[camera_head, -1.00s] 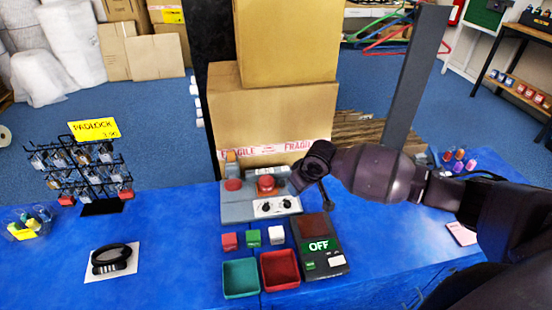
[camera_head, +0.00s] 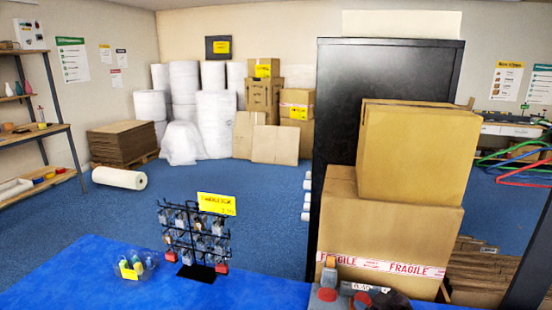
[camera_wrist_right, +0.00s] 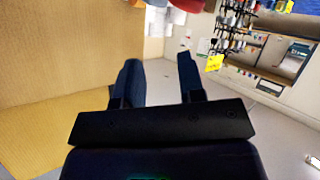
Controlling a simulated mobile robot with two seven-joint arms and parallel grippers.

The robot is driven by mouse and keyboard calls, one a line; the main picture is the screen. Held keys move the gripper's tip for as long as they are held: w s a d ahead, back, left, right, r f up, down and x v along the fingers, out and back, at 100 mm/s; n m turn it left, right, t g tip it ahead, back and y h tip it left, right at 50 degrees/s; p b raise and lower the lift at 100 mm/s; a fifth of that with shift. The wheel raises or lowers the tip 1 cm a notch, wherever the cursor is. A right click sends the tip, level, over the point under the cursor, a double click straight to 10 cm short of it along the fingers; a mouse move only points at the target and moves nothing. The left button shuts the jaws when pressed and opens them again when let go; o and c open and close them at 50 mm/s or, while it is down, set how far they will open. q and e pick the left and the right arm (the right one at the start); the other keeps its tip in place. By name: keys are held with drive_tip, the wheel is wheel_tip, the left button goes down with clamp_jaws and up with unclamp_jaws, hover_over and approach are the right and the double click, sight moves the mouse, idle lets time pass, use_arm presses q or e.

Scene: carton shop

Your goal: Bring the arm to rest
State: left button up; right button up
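My right gripper (camera_wrist_right: 157,68) shows in the right wrist view with its two dark fingers apart and nothing between them. In the head view only a dark piece of it (camera_head: 392,300) shows at the bottom edge, by the grey control box (camera_head: 325,298) with red buttons, in front of the cardboard boxes. The rest of my right arm is below the picture. My left gripper is in neither view.
The blue counter (camera_head: 90,275) holds a padlock rack (camera_head: 196,240) and a clear bowl (camera_head: 134,265). Two stacked cartons (camera_head: 385,225) stand behind the control box, beside a tall black cabinet (camera_head: 345,100). The counter's left part is largely clear.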

drive_tip(key=s+d+f+m+h, duration=0.1)
drive_tip(key=s+f, duration=0.3)
drive_tip(key=s, duration=0.5)
drive_tip(key=s+d+f+m+h, duration=0.2)
drive_tip(key=s+f, duration=0.3)
drive_tip(key=s, duration=0.3)
drive_tip(key=s+d+f+m+h, duration=0.2)
drive_tip(key=s+f, duration=0.3)
drive_tip(key=s, duration=0.4)
drive_tip(key=shift+s+d+m+g, duration=0.3)
drive_tip(key=shift+m+g, duration=0.1)
drive_tip(key=shift+m, duration=0.5)
drive_tip(key=shift+f, duration=0.1)
